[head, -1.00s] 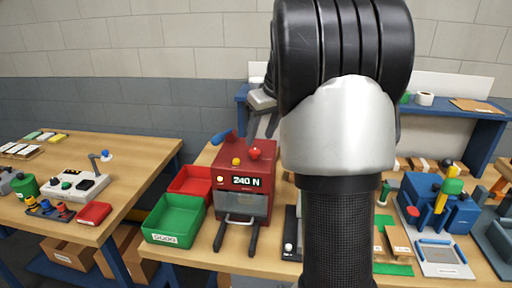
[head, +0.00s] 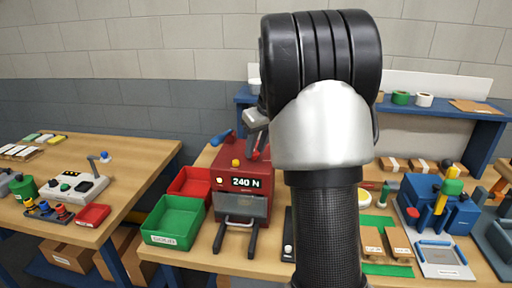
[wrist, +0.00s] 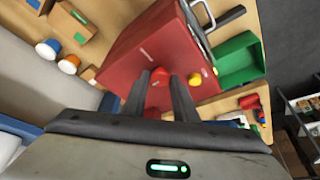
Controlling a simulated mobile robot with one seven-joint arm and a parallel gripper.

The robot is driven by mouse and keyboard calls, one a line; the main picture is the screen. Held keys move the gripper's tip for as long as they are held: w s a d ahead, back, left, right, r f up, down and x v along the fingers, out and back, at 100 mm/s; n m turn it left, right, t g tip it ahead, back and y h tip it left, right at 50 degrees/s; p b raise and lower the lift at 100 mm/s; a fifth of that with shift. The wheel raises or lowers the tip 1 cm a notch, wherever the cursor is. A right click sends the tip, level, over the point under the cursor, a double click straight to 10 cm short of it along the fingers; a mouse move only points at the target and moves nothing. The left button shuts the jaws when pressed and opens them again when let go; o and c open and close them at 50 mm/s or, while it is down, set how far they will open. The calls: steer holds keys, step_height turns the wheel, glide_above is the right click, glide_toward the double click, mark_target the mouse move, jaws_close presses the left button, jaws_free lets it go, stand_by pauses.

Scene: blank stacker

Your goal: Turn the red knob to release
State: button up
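The red machine (head: 225,205) stands on the middle table, its display (head: 245,183) reading 240 N. The red knob (wrist: 160,75) is on its top face, beside a yellow button (wrist: 195,79). In the head view the knob (head: 257,154) is partly hidden by my fingers. My gripper (wrist: 161,80) is over the machine's top, its two dark fingers apart, one on each side of the knob. The knob sits at the fingertips. A small gap seems to remain, but contact is hard to judge.
A blue device (head: 455,212) stands further right. My arm hides part of the table.

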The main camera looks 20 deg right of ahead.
steer(key=shift+a+r+m, duration=0.1)
steer(key=shift+m, duration=0.3)
steer(key=m+h+p, duration=0.1)
steer(key=m, duration=0.1)
steer(key=m+p, duration=0.1)
steer(key=shift+a+r+m+h, duration=0.1)
steer(key=shift+a+m+h, duration=0.1)
steer(key=shift+m+h, duration=0.2)
steer(key=m+p, duration=0.1)
steer(key=m, duration=0.1)
steer(key=m+h+p, duration=0.1)
steer(key=m, duration=0.1)
steer(key=shift+w+a+g+h, duration=0.2)
steer(key=shift+g+h, duration=0.1)
steer(key=shift+g, duration=0.1)
steer(key=m+p, duration=0.1)
steer(key=m, duration=0.2)
steer(key=m+g+h+p, duration=0.1)
steer(key=m, duration=0.1)
steer(key=shift+w+a+m+g+p, duration=0.1)
steer(key=shift+w+m+g+p, duration=0.05)
steer(key=shift+m+g+p, duration=0.2)
steer(key=shift+w+m+g+h+p, duration=0.1)
steer(key=shift+m+g+h+p, duration=0.45)
steer(key=shift+m, duration=1.2)
steer(key=o, duration=1.1)
steer(key=shift+c, duration=0.2)
